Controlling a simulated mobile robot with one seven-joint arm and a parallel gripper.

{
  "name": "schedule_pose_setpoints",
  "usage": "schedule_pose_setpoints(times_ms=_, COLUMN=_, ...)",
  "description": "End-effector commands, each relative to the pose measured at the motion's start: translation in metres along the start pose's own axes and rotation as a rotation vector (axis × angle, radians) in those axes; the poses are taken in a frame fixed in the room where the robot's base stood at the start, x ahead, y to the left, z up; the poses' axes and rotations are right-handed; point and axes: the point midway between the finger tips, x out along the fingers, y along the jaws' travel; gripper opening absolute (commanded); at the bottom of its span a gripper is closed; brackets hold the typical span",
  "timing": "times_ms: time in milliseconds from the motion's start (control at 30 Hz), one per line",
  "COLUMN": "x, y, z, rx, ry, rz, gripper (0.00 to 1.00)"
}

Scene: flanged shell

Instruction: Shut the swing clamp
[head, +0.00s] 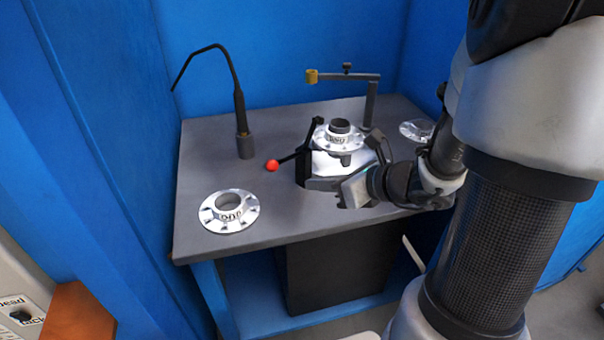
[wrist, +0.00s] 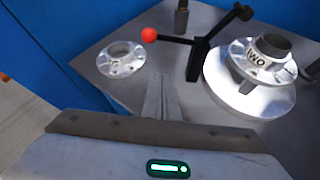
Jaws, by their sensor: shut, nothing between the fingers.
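The swing clamp (wrist: 203,45) is a black lever with a red ball knob (wrist: 149,35), beside the flanged part marked "TWO" (wrist: 262,62). In the head view the red knob (head: 272,165) sticks out to the left of the fixture, and a black arm of the clamp (head: 312,135) rises beside the flange (head: 340,138). The clamp arm looks swung off to the flange's side, not over it. My gripper (wrist: 160,80) is shut and empty, in front of the clamp and apart from the knob. In the head view its fingertips cannot be made out.
A loose flange (head: 229,211) lies at the table's front left, and another (head: 416,130) at the right. A gooseneck rod (head: 243,142) and a post with a yellow-ended arm (head: 345,77) stand at the back. Blue walls enclose the grey table (head: 205,160).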

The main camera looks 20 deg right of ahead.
Motion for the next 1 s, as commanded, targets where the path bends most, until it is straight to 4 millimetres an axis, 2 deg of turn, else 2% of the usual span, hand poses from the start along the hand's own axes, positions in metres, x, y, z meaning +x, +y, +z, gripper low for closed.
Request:
schedule_pose_setpoints(times_ms=467, x=0.096, y=0.001, z=-0.003, rx=-0.003, ry=0.001, rz=0.005, gripper=0.00)
schedule_pose_setpoints(times_ms=533, x=0.089, y=0.001, z=0.014, rx=-0.007, ry=-0.003, rz=-0.001, gripper=0.00)
schedule_pose_setpoints(times_ms=700, x=0.082, y=0.001, z=0.032, rx=-0.004, ry=-0.001, rz=0.000, gripper=0.00)
schedule_pose_setpoints(times_ms=1000, x=0.080, y=0.001, z=0.038, rx=-0.002, ry=0.001, rz=0.001, gripper=0.00)
